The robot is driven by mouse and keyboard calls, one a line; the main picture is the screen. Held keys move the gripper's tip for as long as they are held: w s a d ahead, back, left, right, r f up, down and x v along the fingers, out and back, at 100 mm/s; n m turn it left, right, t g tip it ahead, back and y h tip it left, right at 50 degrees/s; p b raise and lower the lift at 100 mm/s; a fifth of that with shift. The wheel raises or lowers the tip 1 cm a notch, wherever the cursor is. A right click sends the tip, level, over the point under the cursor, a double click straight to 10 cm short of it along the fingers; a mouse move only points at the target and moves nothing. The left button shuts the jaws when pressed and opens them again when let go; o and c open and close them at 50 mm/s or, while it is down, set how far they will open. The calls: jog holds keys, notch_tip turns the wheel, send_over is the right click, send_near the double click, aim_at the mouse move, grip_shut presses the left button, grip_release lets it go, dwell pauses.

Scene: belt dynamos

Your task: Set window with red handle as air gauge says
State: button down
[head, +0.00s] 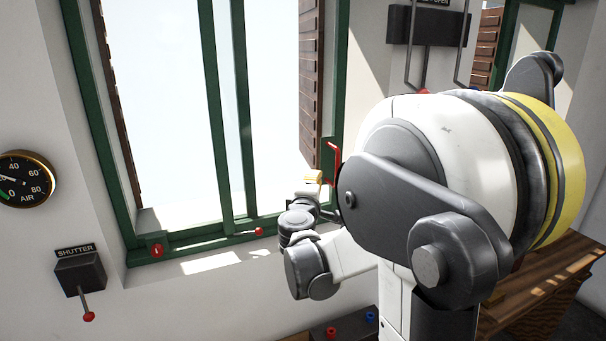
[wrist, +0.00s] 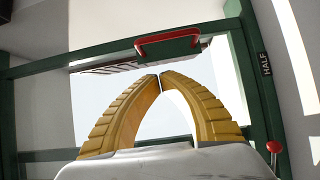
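The window (head: 222,120) has a green frame with bright light behind it. The red handle (head: 334,155) stands at its right side, just above my gripper (head: 314,178). In the wrist view the red handle (wrist: 168,38) is a bar on a green plate, beyond my fingertips (wrist: 160,78) and apart from them. My yellow fingers meet at the tips with nothing between them. The round air gauge (head: 23,180) hangs on the wall at the left. Its needle points left, toward the low part of the scale between the green arc and 40; the exact reading is unclear.
A label reading HALF (wrist: 265,64) is on the green frame, with a red knob (wrist: 274,147) below it. A shutter lever box (head: 80,274) is on the left wall. Another lever box (head: 428,26) is at upper right. A wooden bench (head: 545,285) stands at lower right.

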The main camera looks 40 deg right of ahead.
jog(key=w+d+p, duration=0.1)
jog(key=w+d, duration=0.3)
jog(key=d, duration=0.5)
jog(key=shift+w+d, duration=0.25)
jog(key=s+d+b, duration=0.1)
jog(key=s+d, duration=0.1)
jog(key=d, duration=0.5)
jog(key=shift+d+b, duration=0.2)
jog(key=shift+b, duration=0.1)
